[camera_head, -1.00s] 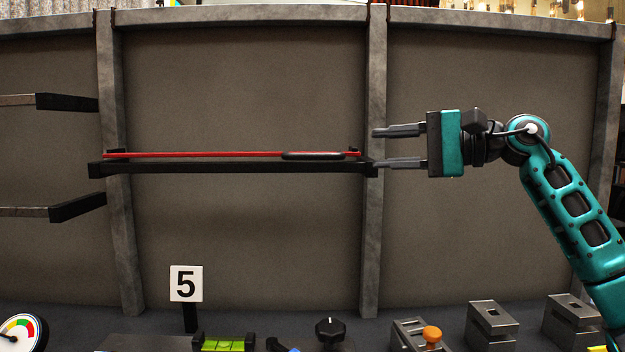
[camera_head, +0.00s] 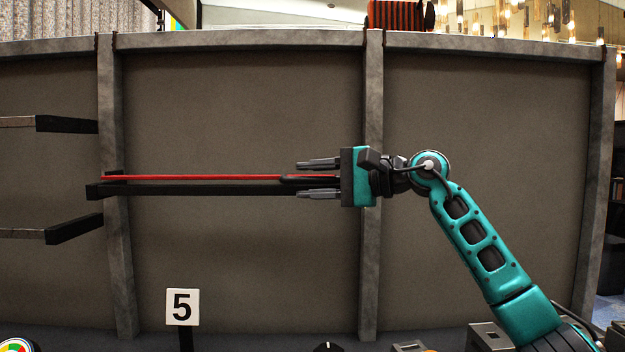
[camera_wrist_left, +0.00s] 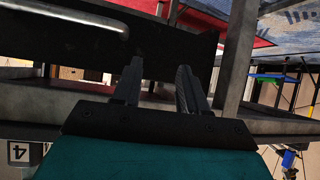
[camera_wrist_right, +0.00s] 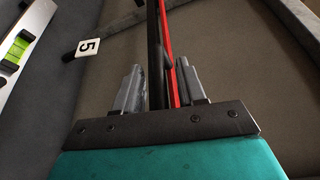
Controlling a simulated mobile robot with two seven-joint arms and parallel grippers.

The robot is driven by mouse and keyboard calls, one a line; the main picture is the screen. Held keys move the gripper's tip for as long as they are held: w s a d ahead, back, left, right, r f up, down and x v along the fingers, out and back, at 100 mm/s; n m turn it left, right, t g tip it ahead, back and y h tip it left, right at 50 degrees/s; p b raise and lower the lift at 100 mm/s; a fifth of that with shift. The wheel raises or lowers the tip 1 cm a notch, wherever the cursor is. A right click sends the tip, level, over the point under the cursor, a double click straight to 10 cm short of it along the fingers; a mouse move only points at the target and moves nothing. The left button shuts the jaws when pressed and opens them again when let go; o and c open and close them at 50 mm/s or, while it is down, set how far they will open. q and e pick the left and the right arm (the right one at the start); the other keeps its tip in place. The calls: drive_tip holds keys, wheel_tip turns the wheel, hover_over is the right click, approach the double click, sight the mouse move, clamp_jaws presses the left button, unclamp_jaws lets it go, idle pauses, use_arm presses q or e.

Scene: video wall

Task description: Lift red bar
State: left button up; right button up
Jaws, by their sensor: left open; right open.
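A long thin red bar (camera_head: 200,178) lies level along a black shelf rail (camera_head: 200,190) on the grey wall in the head view. A black handle-like piece (camera_head: 290,180) is at its right end. My right gripper (camera_head: 318,180) is open at that end, one finger above and one below in the head view. In the right wrist view the red bar (camera_wrist_right: 168,45) and the black rail (camera_wrist_right: 154,60) run between the open fingers (camera_wrist_right: 160,88). I cannot tell whether the fingers touch the bar. My left gripper (camera_wrist_left: 157,85) is open and empty in the left wrist view, outside the head view.
Two short black brackets (camera_head: 67,124) stick out at the left of the wall. A white sign with a 5 (camera_head: 182,307) stands below the bar. Metal blocks (camera_head: 490,337) and a gauge (camera_head: 18,345) are along the bottom edge. The wall in front of the bar is clear.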

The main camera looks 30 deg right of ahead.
clamp_jaws()
idle(0.4)
